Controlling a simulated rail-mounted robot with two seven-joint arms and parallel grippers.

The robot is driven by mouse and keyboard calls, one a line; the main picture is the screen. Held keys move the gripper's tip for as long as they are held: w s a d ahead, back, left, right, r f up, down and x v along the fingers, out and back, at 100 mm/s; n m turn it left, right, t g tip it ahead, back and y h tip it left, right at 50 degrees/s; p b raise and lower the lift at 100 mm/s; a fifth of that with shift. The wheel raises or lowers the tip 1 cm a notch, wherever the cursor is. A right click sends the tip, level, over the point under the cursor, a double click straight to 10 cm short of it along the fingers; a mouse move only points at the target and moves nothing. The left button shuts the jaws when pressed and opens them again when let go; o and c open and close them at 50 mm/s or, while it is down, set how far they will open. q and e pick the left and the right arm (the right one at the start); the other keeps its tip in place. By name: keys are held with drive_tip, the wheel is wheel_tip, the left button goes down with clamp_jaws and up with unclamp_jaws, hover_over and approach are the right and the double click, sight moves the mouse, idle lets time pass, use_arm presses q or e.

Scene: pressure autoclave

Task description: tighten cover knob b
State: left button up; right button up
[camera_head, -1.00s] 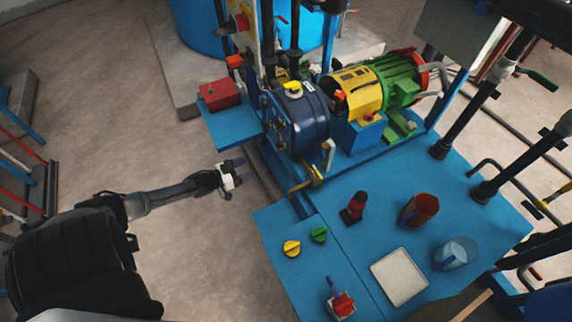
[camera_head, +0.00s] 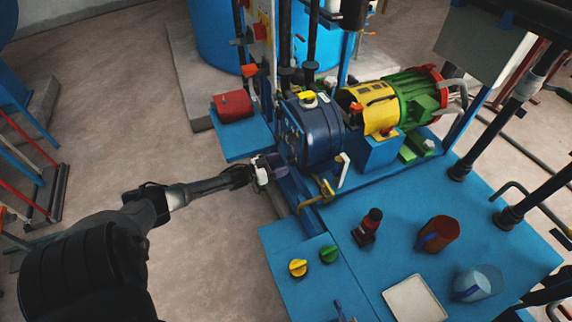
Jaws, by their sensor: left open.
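The dark blue round housing (camera_head: 318,130) stands at the centre of the blue frame, with its cover face (camera_head: 290,135) turned left. Small fittings on that face are too small to tell apart, and I cannot tell which is cover knob b. My left gripper (camera_head: 277,163) is open, close to the lower left of the cover face; whether it touches anything is unclear. A yellow knob (camera_head: 298,267) and a green knob (camera_head: 328,254) sit on the blue table at the front. My right gripper is not in view.
A red box (camera_head: 233,105) sits on a blue shelf left of the housing. A brass-coloured valve handle (camera_head: 326,190) juts out below it.

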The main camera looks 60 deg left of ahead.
sight(289, 161)
use_arm(q)
drive_tip(key=shift+w+d+b, duration=0.2)
drive_tip(key=shift+w+b, duration=0.1)
drive_tip(key=shift+w, duration=1.2)
drive_tip(key=c, duration=0.9)
